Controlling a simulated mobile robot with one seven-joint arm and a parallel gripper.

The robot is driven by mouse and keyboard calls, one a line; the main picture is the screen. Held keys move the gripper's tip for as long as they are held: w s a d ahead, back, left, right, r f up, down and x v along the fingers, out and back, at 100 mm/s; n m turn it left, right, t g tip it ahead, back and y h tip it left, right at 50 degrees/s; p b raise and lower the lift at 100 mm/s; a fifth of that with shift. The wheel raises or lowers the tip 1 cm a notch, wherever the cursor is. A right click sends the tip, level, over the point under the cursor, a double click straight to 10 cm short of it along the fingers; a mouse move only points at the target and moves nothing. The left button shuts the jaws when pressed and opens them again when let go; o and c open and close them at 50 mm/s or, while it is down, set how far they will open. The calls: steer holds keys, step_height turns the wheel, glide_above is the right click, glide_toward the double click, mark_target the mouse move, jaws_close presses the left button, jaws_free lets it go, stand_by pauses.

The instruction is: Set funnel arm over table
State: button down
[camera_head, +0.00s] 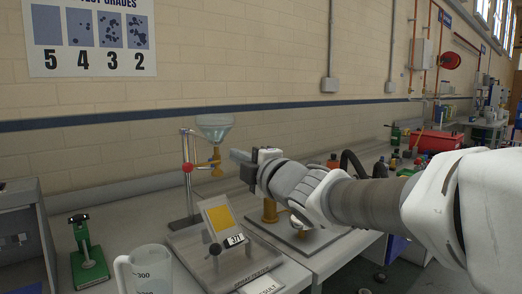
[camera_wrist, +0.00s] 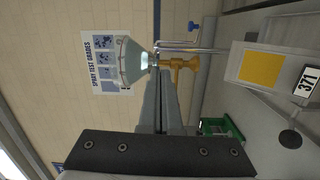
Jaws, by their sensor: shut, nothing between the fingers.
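The glass funnel (camera_head: 214,128) sits on an arm of a metal stand (camera_head: 187,170) with a red knob, at the left rear of the spray tester (camera_head: 215,262). A brass tap (camera_head: 216,163) hangs below the funnel. In the wrist view the funnel (camera_wrist: 124,62) and brass tap (camera_wrist: 181,64) lie just beyond the fingertips. My gripper (camera_head: 236,156) is shut and empty, just right of the tap; whether it touches is unclear. Its closed fingers (camera_wrist: 165,88) show in the wrist view. The tester carries a tilted yellow sample (camera_head: 222,219) and a tag reading 371.
A measuring jug (camera_head: 146,272) stands at the front left, with a green clamp-like device (camera_head: 88,250) behind it. A grey base with a brass post (camera_head: 269,210) is under my arm. A red box (camera_head: 435,142) and bottles stand farther right.

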steer(key=shift+s+d+f, duration=0.1)
steer(key=shift+d, duration=1.35)
steer(key=s+d+f+m+g+h, duration=0.1)
steer(key=s+d+f+m+h, duration=0.35)
steer(key=d+m, duration=0.3)
steer(key=s+d+f+m+g+h, duration=0.1)
steer(key=s+d+f+m+h, duration=0.35)
steer(key=d+m, duration=0.3)
steer(key=s+d+f+m+g+h, duration=0.1)
steer(key=s+f+m+g, duration=0.4)
steer(key=s, duration=0.4)
steer(key=s+d+f+m+g, duration=0.1)
steer(key=s+f+m+g, duration=0.15)
steer(key=s+f, duration=0.45)
step_height(320, 180, up, 20)
steer(key=s+m+p, duration=0.1)
steer(key=s+p, duration=0.1)
steer(key=p, duration=1.7)
steer(key=shift+s+a+f+p, duration=0.15)
steer(key=shift+a+p, duration=0.15)
steer(key=shift+a, duration=0.1)
